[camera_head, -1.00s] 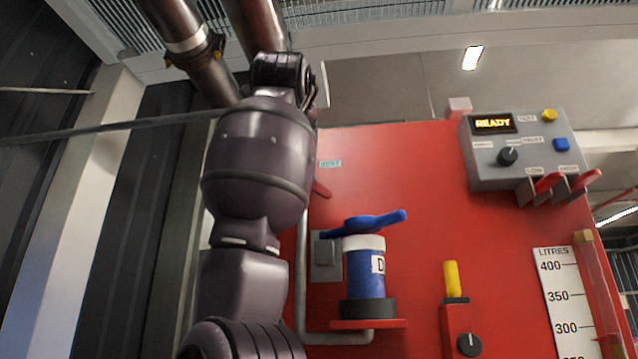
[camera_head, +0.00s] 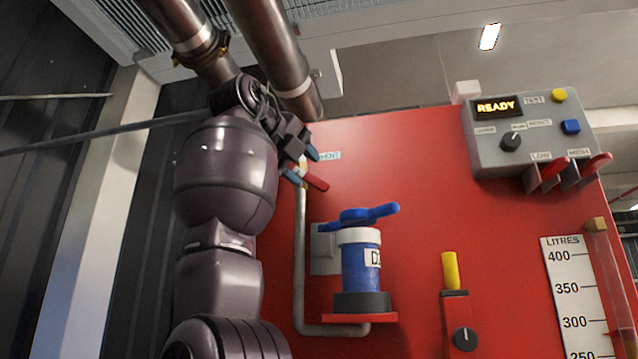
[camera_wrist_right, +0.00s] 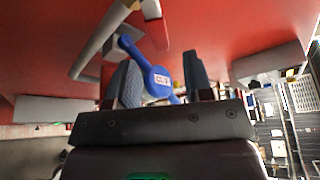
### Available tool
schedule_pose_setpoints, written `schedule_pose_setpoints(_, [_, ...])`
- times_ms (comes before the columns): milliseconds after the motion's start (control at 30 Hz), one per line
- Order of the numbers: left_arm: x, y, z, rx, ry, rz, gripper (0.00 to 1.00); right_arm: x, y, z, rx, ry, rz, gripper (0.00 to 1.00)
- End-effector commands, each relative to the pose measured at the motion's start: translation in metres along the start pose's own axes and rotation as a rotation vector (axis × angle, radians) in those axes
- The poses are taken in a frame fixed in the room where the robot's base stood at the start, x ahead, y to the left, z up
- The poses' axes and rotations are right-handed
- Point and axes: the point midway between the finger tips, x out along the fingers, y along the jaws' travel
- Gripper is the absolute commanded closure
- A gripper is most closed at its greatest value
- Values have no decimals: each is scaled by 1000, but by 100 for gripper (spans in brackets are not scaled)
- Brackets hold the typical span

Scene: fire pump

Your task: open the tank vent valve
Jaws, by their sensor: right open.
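The vent valve has a red lever (camera_head: 316,182) at the top of a grey pipe, beside a small label (camera_head: 329,156) on the red tank wall. My right gripper (camera_head: 302,165) is open and empty, its fingertips close to the lever's pivot end. I cannot tell whether it touches. In the right wrist view, the red lever (camera_wrist_right: 155,26) shows at the top, beyond the open fingers (camera_wrist_right: 162,78). The pivot is partly hidden by the gripper in the head view. My left gripper is out of view.
A blue-handled (camera_head: 362,215) canister stands on a red bracket below the lever. A grey panel (camera_head: 528,135) reading READY is at the upper right, above a litre scale (camera_head: 575,295). Brown pipes (camera_head: 270,50) hang above. The red wall between lever and panel is clear.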

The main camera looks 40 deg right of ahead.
Motion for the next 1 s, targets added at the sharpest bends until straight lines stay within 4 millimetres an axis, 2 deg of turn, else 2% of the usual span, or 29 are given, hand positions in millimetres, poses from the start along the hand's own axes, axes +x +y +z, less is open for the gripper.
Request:
schedule_pose_setpoints(200, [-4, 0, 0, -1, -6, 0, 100, 38, 0, 0, 0, 2, 0, 53])
schedule_pose_setpoints(400, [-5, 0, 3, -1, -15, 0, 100, 59, 0, 0, -1, 0, 1, 53])
schedule_pose_setpoints(567, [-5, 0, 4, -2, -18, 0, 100, 67, 0, 0, -1, -1, 0, 53])
schedule_pose_setpoints(833, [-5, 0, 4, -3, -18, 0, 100, 67, 0, 0, -1, -2, 0, 53])
schedule_pose_setpoints(1000, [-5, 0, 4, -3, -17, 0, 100, 67, 0, 0, -1, -1, 0, 78])
